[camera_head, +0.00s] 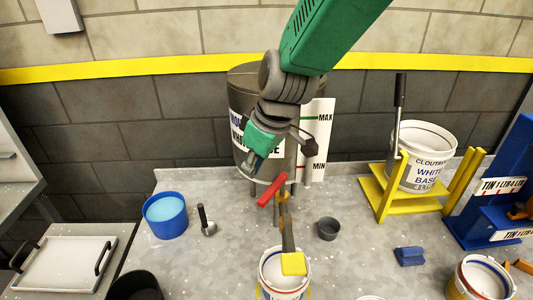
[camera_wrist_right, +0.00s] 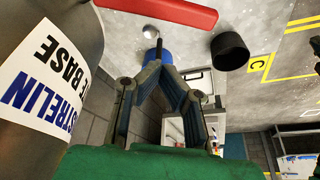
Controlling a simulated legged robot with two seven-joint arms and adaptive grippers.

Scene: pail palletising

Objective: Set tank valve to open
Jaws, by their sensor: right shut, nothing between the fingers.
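The grey tank (camera_head: 243,82) stands on legs at the back of the counter, with a white label and a MAX/MIN level gauge (camera_head: 316,135) on its right. Its red valve lever (camera_head: 272,189) slants from lower left to upper right above a brass-coloured outlet. My right gripper (camera_head: 248,164) is shut and empty in front of the tank, up and left of the lever, apart from it. In the right wrist view, the shut fingertips (camera_wrist_right: 157,46) point toward the counter; the red lever (camera_wrist_right: 165,12) lies beyond them and the tank (camera_wrist_right: 75,50) fills the left. My left gripper is not in view.
A white pail (camera_head: 284,280) stands below the outlet, with a yellow-ended tool or part (camera_head: 292,262) over it. A blue tub (camera_head: 166,214), a small dark cup (camera_head: 328,228) and a blue block (camera_head: 409,256) stand around. A pail (camera_head: 423,158) sits on a yellow stand.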

